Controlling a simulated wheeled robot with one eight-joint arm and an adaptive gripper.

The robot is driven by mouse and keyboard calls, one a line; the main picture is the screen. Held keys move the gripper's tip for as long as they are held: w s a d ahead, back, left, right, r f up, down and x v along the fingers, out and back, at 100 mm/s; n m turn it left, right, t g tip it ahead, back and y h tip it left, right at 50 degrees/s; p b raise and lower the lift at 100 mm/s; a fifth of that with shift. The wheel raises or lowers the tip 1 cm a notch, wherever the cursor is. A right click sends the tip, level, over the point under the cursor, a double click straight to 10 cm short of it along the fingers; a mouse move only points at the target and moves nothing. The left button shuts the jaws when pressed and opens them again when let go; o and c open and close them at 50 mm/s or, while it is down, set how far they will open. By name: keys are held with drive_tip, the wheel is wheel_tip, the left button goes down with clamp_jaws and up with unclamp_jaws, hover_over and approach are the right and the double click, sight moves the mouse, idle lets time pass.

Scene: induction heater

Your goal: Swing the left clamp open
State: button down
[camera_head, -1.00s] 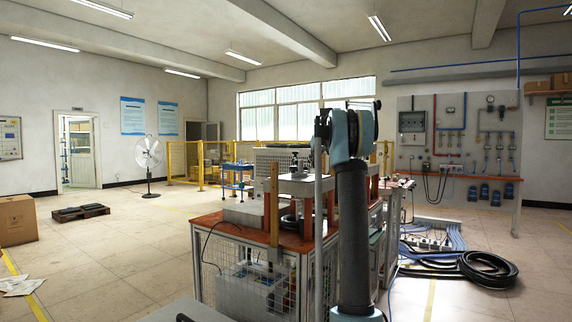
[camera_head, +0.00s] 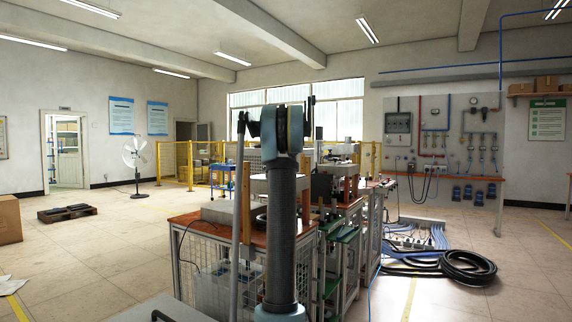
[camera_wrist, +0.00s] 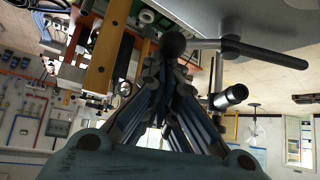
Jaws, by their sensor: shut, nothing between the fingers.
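In the wrist view my gripper (camera_wrist: 174,62) points toward the top of the picture, its linked fingers drawn together with nothing held between them. A dark clamp-like part with a round knob and a bent black handle (camera_wrist: 250,50) lies at the fingertips and reaches right, in front of a grey plate (camera_wrist: 260,20). Whether the fingertips touch it, I cannot tell. I also cannot tell for sure that it is the left clamp. A dark cylinder (camera_wrist: 230,97) shows right of the fingers.
The orange-topped bench (camera_head: 190,226) with mesh sides stands behind my arm. A wooden post (camera_head: 246,200) rises at its front. Coiled black hose (camera_head: 468,268) and cables lie on the floor to the right.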

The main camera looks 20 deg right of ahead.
drive_tip(key=shift+s+a, duration=0.1)
drive_tip(key=shift+s, duration=0.15)
idle(0.6)
drive_tip(key=w+a+v, duration=0.1)
drive_tip(key=v, duration=0.8)
drive_tip(key=shift+s+a+r, duration=0.25)
drive_tip(key=shift+a+r, duration=0.05)
drive_tip(key=shift+r, duration=0.1)
idle(0.6)
